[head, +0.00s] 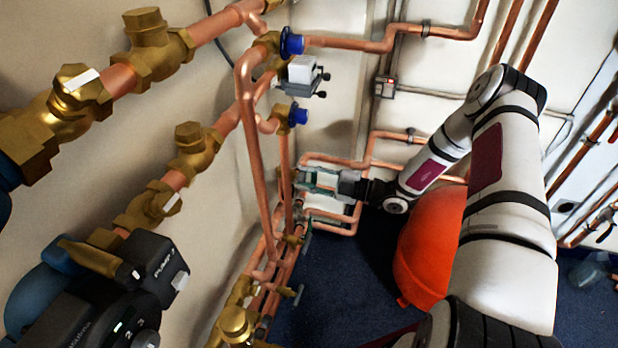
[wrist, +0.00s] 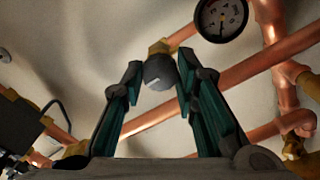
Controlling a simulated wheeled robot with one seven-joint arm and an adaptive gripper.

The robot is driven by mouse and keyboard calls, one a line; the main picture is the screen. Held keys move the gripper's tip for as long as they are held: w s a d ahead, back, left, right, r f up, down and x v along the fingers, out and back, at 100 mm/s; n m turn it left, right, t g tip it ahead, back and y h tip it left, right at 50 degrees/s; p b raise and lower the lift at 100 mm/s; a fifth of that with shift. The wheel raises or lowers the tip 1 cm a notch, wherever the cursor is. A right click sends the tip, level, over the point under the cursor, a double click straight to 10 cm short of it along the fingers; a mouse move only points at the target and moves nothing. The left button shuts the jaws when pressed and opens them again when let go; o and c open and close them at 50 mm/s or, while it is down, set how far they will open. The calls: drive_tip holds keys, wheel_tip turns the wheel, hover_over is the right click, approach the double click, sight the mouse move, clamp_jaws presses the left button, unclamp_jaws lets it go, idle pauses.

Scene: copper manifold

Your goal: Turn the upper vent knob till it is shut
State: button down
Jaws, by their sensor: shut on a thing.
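A dark grey round knob (wrist: 159,73) sits in front of a brass fitting (wrist: 160,47) on a copper pipe, in the upper middle of the wrist view. My gripper (wrist: 160,70) has one green-and-grey finger on each side of it, with the tips at the knob's sides, and is shut on it. In the head view my gripper (head: 306,180) reaches left to the copper pipework near the wall. There the knob is hidden by the fingers and pipes. How far the knob is turned cannot be told.
A round pressure gauge (wrist: 222,17) is just right of the knob, with copper pipes crossing behind. Blue caps (head: 291,43) and a grey box (head: 301,70) are above my gripper. An orange-red vessel (head: 430,245) stands below my arm. A black pump (head: 115,290) is front left.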

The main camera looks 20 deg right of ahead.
drive_tip(key=shift+s+f, duration=0.1)
idle(0.5)
drive_tip(key=c, duration=1.2)
unclamp_jaws()
drive_tip(key=shift+c, duration=0.2)
drive_tip(key=v, duration=1.2)
